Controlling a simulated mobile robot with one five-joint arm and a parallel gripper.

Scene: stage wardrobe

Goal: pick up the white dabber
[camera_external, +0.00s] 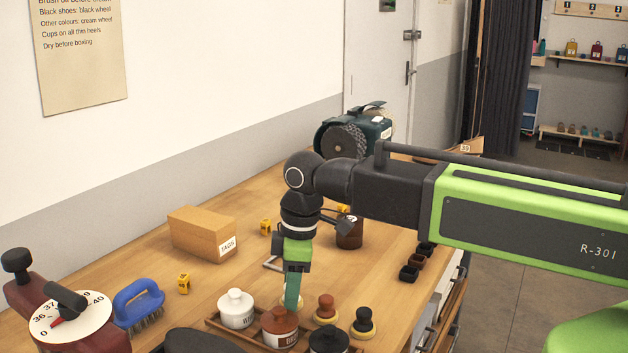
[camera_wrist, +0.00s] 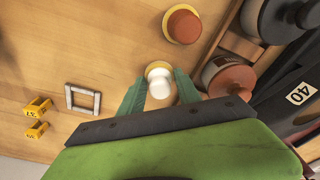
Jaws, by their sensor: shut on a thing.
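The white dabber (camera_wrist: 159,84) has a white knob on a yellowish round pad and stands between my gripper's two green fingers in the wrist view. My gripper (camera_wrist: 159,92) is shut on it, with a finger on each side. In the external view my gripper (camera_external: 292,300) points down just behind the jar tray, and the dabber is mostly hidden behind the fingers. I cannot tell whether its pad touches the table.
A brown dabber (camera_external: 326,309) and a black dabber (camera_external: 363,322) stand to the right. A tray (camera_external: 222,330) holds white, brown and black lidded jars. A TAGS box (camera_external: 202,234), yellow number blocks (camera_external: 183,283) and a blue brush (camera_external: 138,304) are to the left.

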